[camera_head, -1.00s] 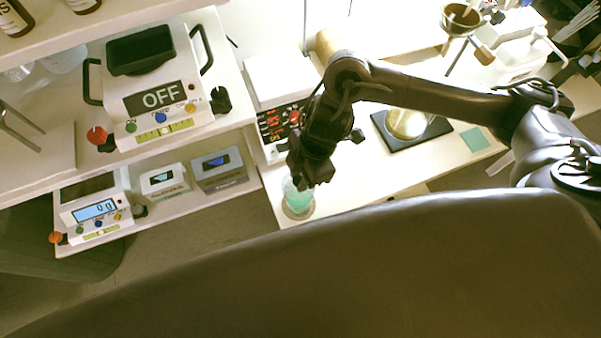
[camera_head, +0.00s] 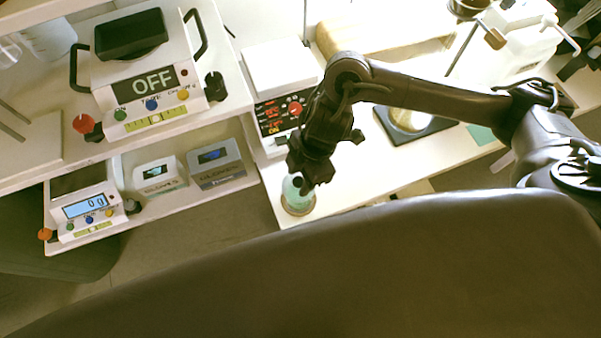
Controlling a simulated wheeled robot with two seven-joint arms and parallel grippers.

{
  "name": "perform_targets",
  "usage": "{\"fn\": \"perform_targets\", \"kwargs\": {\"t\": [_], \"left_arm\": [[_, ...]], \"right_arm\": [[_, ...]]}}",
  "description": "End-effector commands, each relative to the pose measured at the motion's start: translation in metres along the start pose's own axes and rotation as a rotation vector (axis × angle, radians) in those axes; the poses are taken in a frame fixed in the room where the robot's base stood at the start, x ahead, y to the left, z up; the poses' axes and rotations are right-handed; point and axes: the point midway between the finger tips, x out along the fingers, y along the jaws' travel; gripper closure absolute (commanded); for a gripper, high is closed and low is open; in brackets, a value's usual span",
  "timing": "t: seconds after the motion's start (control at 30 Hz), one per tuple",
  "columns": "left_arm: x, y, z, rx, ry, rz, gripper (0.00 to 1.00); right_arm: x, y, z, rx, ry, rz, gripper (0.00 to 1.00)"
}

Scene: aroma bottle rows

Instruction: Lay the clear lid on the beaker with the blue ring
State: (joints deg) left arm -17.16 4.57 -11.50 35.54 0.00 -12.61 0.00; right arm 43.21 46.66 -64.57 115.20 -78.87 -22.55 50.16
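My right gripper (camera_head: 299,182) points down at the front left of the white bench, directly over a teal-tinted clear vessel (camera_head: 297,197). The vessel stands on a round brownish base at the bench edge and may be the beaker with the blue ring. The gripper covers its upper part, so I cannot tell whether they touch. The fingers are dark and small, and their opening is unclear. I cannot make out the clear lid. My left gripper is not in view.
A white device with a red display (camera_head: 282,115) stands just behind my gripper. A dark square plate (camera_head: 437,128) with a round bright object lies to the right.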

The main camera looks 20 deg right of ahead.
Motion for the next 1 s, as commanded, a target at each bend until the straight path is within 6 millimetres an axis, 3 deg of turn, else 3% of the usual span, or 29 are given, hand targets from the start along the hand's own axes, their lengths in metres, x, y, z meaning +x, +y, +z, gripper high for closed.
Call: {"fn": "perform_targets", "kwargs": {"t": [0.37,0.73,1.0], "left_arm": [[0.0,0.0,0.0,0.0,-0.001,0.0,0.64],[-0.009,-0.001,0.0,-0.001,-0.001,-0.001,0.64],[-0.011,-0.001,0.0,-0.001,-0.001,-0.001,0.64]], "right_arm": [[-0.004,0.001,0.0,0.0,0.0,0.001,0.51],[-0.064,0.001,0.0,-0.001,-0.002,0.005,0.51],[-0.078,0.0,0.0,0.001,0.0,0.0,0.51]]}}
